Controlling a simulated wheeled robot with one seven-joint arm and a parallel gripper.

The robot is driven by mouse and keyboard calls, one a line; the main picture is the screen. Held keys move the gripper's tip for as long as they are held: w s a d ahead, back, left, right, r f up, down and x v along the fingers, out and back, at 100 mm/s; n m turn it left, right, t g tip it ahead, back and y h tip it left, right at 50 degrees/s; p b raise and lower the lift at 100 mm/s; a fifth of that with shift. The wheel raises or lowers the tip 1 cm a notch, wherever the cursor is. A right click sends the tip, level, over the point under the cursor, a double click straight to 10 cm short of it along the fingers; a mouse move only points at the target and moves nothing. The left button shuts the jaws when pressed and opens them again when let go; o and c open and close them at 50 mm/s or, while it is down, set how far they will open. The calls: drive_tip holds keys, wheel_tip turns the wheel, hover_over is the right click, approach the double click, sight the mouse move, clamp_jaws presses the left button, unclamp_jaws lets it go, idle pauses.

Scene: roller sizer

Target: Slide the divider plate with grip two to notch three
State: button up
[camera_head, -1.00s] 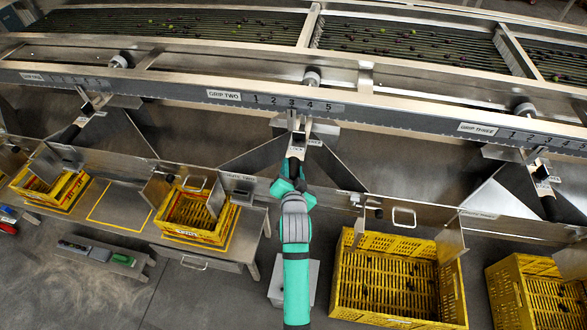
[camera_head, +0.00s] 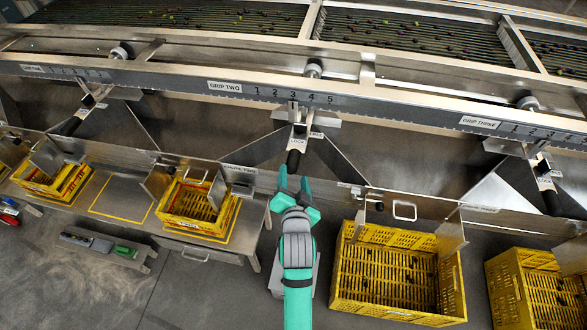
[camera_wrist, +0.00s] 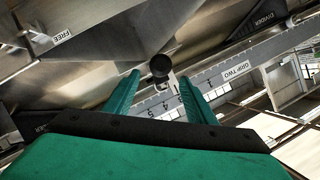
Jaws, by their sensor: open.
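The grip two carriage (camera_head: 300,118) hangs under the steel rail, its upright tab close to the 3 on the scale (camera_head: 293,95); exact seating in a notch is too small to tell. Its black-ended lever (camera_head: 293,160) points down toward me, beside LOCK and FREE labels. Slanted steel plates (camera_head: 338,163) spread below the carriage; I cannot tell which is the divider plate. My teal gripper (camera_head: 294,178) is open and empty, just below the lever's end. In the wrist view the round black knob (camera_wrist: 160,67) shows beyond and between the open fingertips (camera_wrist: 160,78), apparently apart from them.
The GRIP TWO label (camera_head: 225,87) is left of the numbers. A GRIP THREE carriage (camera_head: 540,165) hangs to the right. A low steel wall (camera_head: 400,208) and yellow crates (camera_head: 345,285) stand below, on both sides of my arm. Roller beds with fruit run above.

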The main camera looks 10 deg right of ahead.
drive_tip(key=shift+v, duration=1)
drive_tip(key=shift+s+f, duration=0.1)
drive_tip(key=s+a+f+n+y, duration=0.1)
drive_tip(key=s+a+f+n, duration=0.2)
drive_tip(key=s, duration=0.5)
drive_tip(key=s+a+f+n, duration=0.1)
drive_tip(key=s+a+f, duration=0.3)
drive_tip(key=s, duration=0.4)
drive_tip(key=s+a+r+n+y, duration=0.1)
drive_tip(key=s+a+r+n, duration=0.1)
drive_tip(key=s, duration=0.7)
drive_tip(key=s+a+r+n+t+y, duration=0.1)
drive_tip(key=s+a+r+n, duration=0.1)
drive_tip(key=s, duration=0.7)
drive_tip(key=shift+a+r+n+t, duration=0.2)
drive_tip(key=shift+a+n+t, duration=0.1)
drive_tip(key=shift+n, duration=0.5)
drive_tip(key=shift+s, duration=0.1)
